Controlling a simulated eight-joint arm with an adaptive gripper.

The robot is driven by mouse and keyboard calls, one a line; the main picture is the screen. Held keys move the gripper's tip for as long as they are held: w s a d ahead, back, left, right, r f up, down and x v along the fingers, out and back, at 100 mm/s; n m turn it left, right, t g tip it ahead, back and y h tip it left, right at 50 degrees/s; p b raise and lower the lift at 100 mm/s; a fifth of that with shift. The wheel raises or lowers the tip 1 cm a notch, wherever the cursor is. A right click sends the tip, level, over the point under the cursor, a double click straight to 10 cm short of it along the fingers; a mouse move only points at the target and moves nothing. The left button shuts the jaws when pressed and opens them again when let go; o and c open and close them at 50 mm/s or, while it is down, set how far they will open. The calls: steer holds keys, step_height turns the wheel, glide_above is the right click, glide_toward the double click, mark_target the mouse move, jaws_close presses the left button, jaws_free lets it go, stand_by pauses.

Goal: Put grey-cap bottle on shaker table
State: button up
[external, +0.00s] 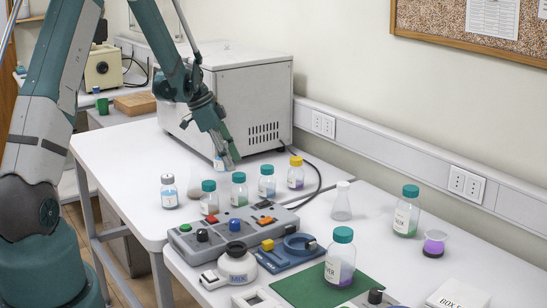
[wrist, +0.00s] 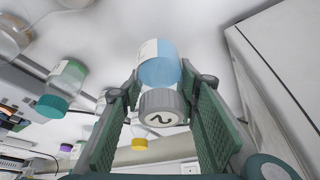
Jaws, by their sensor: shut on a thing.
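My gripper (external: 229,160) is shut on a grey-cap bottle, above the far part of the white table, in front of the big white box. In the wrist view the bottle's grey cap (wrist: 160,110) with a dark squiggle sits between the fingers, and its blue contents and pale label show beyond. In the external view the held bottle (external: 218,163) is mostly hidden behind the fingers. Another grey-cap bottle (external: 169,193) with blue contents stands upright on the table to the left. I cannot tell for sure which device is the shaker table.
Teal-cap bottles (external: 239,190) and a yellow-cap bottle (external: 296,174) stand close to my gripper. A grey control box (external: 222,238), a blue device (external: 290,252) and a green mat (external: 310,290) lie nearer the front. The white box (external: 245,95) stands behind.

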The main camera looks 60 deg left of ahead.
steer(key=shift+f, duration=0.1)
steer(key=shift+f, duration=1.75)
steer(key=shift+f, duration=0.15)
steer(key=o, duration=1)
steer(key=shift+v, duration=6.15)
steer(key=shift+w+d, duration=0.1)
